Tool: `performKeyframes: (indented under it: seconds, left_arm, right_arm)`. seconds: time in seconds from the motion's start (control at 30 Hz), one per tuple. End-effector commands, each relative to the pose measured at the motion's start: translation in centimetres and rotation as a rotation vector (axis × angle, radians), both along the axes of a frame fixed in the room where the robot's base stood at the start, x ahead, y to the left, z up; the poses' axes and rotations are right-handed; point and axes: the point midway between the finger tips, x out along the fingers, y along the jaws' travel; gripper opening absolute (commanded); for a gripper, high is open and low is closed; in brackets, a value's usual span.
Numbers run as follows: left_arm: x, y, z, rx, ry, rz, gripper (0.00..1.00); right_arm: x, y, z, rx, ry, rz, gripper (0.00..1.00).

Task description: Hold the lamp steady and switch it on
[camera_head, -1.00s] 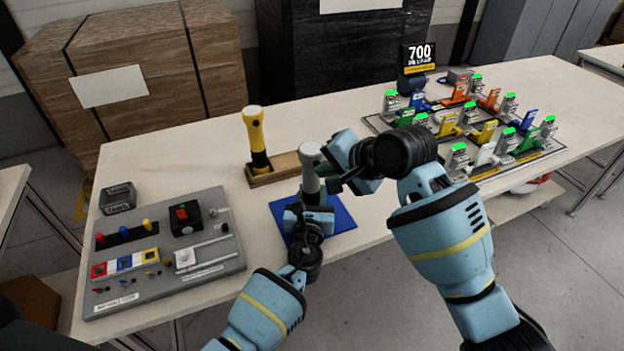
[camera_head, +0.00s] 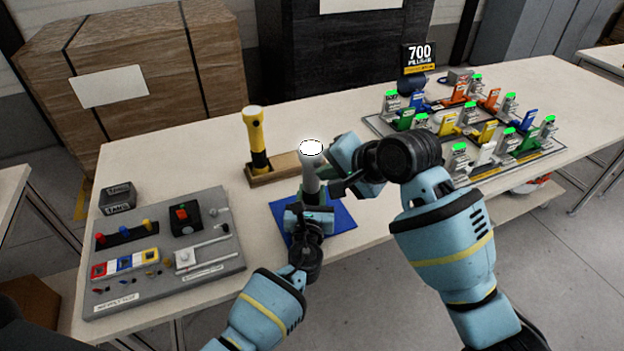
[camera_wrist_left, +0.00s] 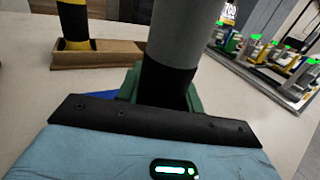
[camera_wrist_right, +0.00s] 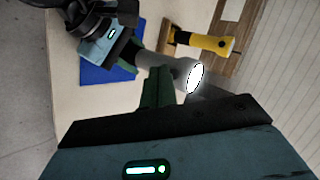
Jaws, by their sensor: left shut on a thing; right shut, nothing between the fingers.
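The grey lamp (camera_head: 311,178) stands upright over the blue mat (camera_head: 343,215), and its top glows white. In the right wrist view the lamp (camera_wrist_right: 160,64) has a bright lit face. My left gripper (camera_head: 309,208) is shut on the lamp's dark lower part, which shows in the left wrist view (camera_wrist_left: 166,86). My right gripper (camera_head: 338,186) is shut and empty, its fingertips at the right side of the lamp's body. In the right wrist view its green fingers (camera_wrist_right: 157,88) are together beside the lamp; I cannot tell whether they touch it.
A yellow lamp (camera_head: 255,135) stands in a wooden holder (camera_head: 285,165) behind the grey lamp. A grey board (camera_head: 215,262) with switches and coloured parts lies at left. A rack of coloured padlock-like items (camera_head: 470,130) fills the right. The table's front edge is close to my arms.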

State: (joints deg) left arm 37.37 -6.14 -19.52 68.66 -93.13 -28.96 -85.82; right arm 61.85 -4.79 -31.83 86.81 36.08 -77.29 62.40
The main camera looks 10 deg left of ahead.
Motion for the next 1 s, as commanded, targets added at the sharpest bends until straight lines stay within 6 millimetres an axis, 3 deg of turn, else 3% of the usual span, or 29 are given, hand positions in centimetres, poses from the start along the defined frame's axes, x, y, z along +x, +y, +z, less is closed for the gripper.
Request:
performKeyframes:
  seconds: [0.63,0.97,1.0]
  left_arm:
    - [0.0,0.0,0.0,0.000,0.000,0.000,0.08]
    - [0.0,0.0,0.0,0.000,0.000,0.000,0.08]
    - [0.0,0.0,0.0,0.000,0.000,0.000,0.38]
  right_arm:
    - [-4.3,-3.1,0.0,0.000,0.001,-0.001,0.00]
    - [-4.7,-3.4,0.0,0.000,0.001,-0.001,0.00]
    - [-4.7,-3.4,0.0,0.000,0.001,-0.001,0.00]
